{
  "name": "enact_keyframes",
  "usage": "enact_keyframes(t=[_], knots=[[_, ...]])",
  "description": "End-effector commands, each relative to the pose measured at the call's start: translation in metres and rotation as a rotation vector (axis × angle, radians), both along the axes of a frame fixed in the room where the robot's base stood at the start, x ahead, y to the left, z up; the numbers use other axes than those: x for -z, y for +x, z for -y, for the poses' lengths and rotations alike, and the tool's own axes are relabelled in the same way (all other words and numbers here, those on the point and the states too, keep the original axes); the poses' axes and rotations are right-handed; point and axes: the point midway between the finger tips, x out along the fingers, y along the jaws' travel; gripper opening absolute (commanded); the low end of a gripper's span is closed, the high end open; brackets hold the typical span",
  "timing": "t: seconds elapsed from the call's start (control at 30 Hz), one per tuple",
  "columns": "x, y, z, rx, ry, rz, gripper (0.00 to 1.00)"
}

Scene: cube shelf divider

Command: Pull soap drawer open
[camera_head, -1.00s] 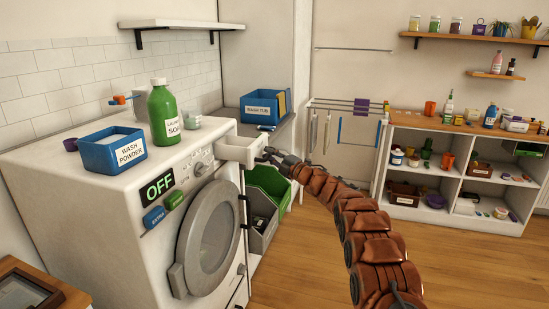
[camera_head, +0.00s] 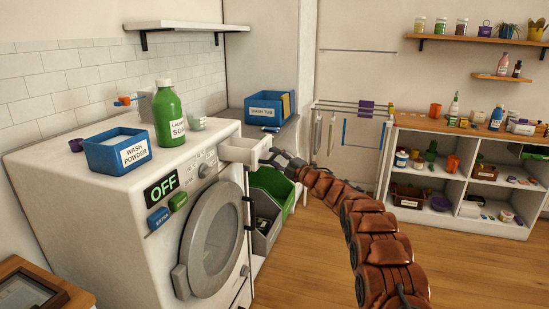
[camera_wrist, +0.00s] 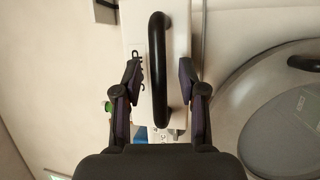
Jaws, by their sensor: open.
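The soap drawer (camera_head: 240,151) is a white box at the upper right of the washing machine's front (camera_head: 130,220). It stands out from the machine's front. In the wrist view, a black bar handle (camera_wrist: 157,70) runs along the white drawer front (camera_wrist: 135,30). My gripper (camera_wrist: 160,66) is open, with one finger on each side of the handle. Gaps show between the fingers and the bar, so it is not gripped. In the head view, my gripper (camera_head: 271,160) is at the drawer's outer end, small and partly hidden.
The wash powder box (camera_head: 112,155) and a green soap bottle (camera_head: 168,115) stand on the machine. The round door (camera_head: 212,240) is below the drawer. A green bin (camera_head: 272,188) and a wash tub box (camera_head: 268,107) are beside the machine. The floor at right is clear.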

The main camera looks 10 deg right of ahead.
Motion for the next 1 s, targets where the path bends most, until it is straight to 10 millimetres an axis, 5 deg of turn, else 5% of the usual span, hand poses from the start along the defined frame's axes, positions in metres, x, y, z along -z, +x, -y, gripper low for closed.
enact_keyframes(t=[1.0], knots=[[0.018,-0.082,0.07,0.003,-0.001,0.001,0.41]])
